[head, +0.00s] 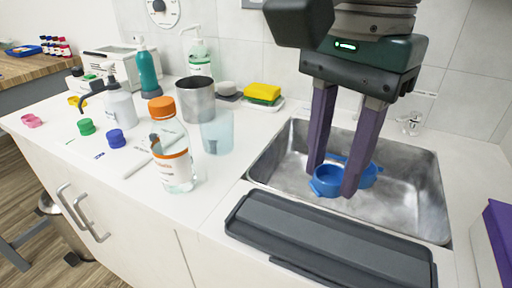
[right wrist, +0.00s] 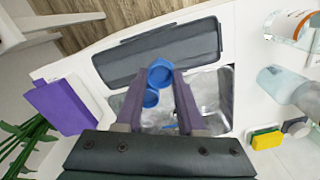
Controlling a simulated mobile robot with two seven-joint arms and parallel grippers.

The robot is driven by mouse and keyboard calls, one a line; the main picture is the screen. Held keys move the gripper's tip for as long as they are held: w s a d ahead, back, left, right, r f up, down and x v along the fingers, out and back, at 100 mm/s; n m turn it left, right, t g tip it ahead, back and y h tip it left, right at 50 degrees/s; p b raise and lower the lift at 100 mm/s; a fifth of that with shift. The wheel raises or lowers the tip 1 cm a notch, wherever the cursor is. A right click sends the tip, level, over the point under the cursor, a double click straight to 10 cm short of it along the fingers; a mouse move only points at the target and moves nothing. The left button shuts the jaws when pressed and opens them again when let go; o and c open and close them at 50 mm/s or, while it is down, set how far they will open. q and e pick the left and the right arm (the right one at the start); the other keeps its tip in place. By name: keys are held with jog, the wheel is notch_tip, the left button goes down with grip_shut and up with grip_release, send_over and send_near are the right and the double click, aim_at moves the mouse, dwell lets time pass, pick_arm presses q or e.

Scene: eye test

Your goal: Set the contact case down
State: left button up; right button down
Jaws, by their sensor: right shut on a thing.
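The blue contact case (head: 326,185) has two round cups and sits between the fingers of my right gripper (head: 331,180) in the head view. The right gripper is shut on it and points down over the steel sink (head: 412,195). One cup shows between the fingers and the other behind the right-hand finger. In the right wrist view, the contact case (right wrist: 159,76) shows at the fingertips of the right gripper (right wrist: 158,72), with a second cup beside it. How high it hangs over the sink floor I cannot tell. My left gripper is not in view.
A dark grey tray (head: 330,245) lies along the sink's front edge. A clear orange-capped bottle (head: 175,168), a translucent cup (head: 217,133) and a metal tumbler (head: 195,100) stand left of the sink. A yellow sponge (head: 262,92) lies behind. A purple-topped box (head: 498,228) is at right.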

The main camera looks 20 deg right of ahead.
aim_at(315, 242)
notch_tip(315, 242, down, 10)
jog(key=shift+r, duration=0.1)
dwell(0.4)
jog(key=shift+b, duration=0.45)
jog(key=c, duration=0.5)
grip_release()
jog(key=shift+r+p, duration=0.3)
notch_tip(315, 242, up, 12)
jog(key=shift+f+p, duration=0.25)
jog(key=shift+p, duration=0.05)
